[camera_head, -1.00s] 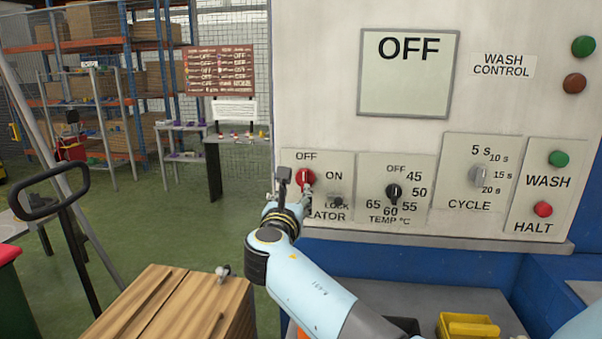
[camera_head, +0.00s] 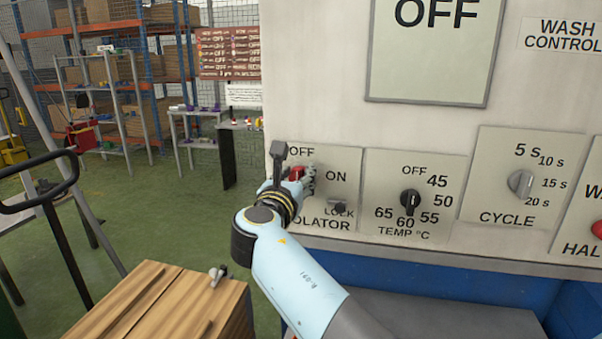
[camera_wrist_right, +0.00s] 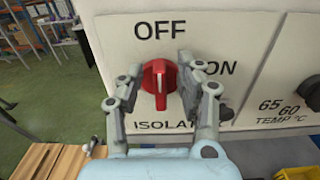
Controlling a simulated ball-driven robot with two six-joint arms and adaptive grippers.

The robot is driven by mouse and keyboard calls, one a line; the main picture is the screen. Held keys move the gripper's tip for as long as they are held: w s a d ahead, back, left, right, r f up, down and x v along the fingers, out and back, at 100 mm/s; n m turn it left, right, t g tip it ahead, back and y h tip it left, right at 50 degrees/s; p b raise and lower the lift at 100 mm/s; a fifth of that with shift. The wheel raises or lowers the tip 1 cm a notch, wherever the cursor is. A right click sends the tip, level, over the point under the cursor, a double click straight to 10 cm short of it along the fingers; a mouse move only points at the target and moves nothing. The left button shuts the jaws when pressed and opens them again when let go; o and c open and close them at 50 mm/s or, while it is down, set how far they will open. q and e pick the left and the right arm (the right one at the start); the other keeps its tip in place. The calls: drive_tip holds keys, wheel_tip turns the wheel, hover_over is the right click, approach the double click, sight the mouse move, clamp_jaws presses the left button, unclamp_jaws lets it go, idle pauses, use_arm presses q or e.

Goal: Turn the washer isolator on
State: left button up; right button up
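The red isolator knob (camera_head: 297,174) sits on the isolator plate (camera_head: 345,163) at the lower left of the white panel, partly covered by my right gripper (camera_head: 302,180) in the head view. In the right wrist view the knob (camera_wrist_right: 159,84) shows its grip bar upright, in line with the OFF label. My right gripper (camera_wrist_right: 158,70) is open, with one finger on each side of the knob and visible gaps between. ON is printed to the right of the knob. A small dark lock part (camera_head: 338,206) is below ON. My left gripper is out of view.
The temperature dial (camera_head: 410,201) and cycle dial (camera_head: 521,184) are to the right. The display (camera_head: 436,50) above reads OFF. A wooden box (camera_head: 170,305) stands below left. The green floor on the left holds a dark-handled cart (camera_head: 60,200) and shelves.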

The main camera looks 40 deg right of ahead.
drive_tip(key=shift+s+a+r, duration=0.1)
drive_tip(key=shift+a, duration=0.05)
drive_tip(key=shift+c, duration=0.4)
clamp_jaws()
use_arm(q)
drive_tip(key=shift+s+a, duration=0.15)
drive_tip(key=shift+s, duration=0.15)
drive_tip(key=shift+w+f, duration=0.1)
